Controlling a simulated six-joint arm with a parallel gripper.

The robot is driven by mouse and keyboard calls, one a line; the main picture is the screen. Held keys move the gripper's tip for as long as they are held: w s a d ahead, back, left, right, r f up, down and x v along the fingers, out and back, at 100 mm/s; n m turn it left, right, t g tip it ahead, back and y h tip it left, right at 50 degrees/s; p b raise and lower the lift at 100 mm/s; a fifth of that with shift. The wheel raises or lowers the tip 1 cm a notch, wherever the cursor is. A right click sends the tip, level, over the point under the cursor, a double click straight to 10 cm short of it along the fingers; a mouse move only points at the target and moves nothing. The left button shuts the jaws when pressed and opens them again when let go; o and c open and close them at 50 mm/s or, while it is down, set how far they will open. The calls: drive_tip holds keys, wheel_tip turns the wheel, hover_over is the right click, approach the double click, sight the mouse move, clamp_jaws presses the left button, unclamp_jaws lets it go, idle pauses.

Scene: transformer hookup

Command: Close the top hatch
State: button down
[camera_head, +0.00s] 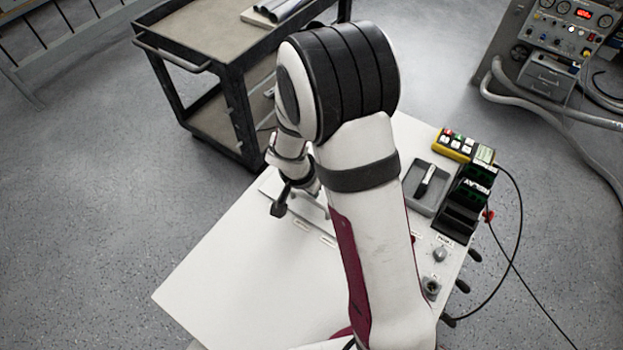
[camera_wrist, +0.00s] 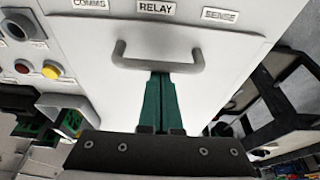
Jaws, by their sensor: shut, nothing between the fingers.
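In the wrist view a white hatch panel (camera_wrist: 225,75) fills the middle, with a grey bar handle (camera_wrist: 185,66) near its upper edge. My gripper (camera_wrist: 160,77) has its green fingers together and empty. The fingertips are at the handle's underside in the picture; I cannot tell whether they touch it. In the head view my arm hides most of the hatch area, and the fingertips are not clear there. How far the hatch stands open cannot be told.
RELAY (camera_wrist: 157,8) and SENSE (camera_wrist: 219,15) labels lie beyond the handle. A red button (camera_wrist: 22,67) and a yellow button (camera_wrist: 50,71) are at left. The white bench top (camera_head: 240,285) is clear in front. A grey tray (camera_head: 420,203) and dark cart (camera_head: 243,120) stand nearby.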

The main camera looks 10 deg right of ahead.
drive_tip(key=shift+w+d, duration=1.15)
drive_tip(key=shift+w, duration=0.1)
drive_tip(key=v, duration=0.9)
drive_tip(key=s+d+r+g, duration=0.1)
drive_tip(key=s+d+r, duration=0.1)
drive_tip(key=s+r, duration=0.6)
drive_tip(key=s+a+r+n+g+y, duration=0.1)
drive_tip(key=s+y, duration=0.1)
drive_tip(key=s, duration=0.6)
drive_tip(key=s+a+r+n+y, duration=0.1)
drive_tip(key=s+a+n+y, duration=0.1)
drive_tip(key=s, duration=0.7)
drive_tip(key=shift+a+g, duration=0.35)
drive_tip(key=shift+g, duration=0.05)
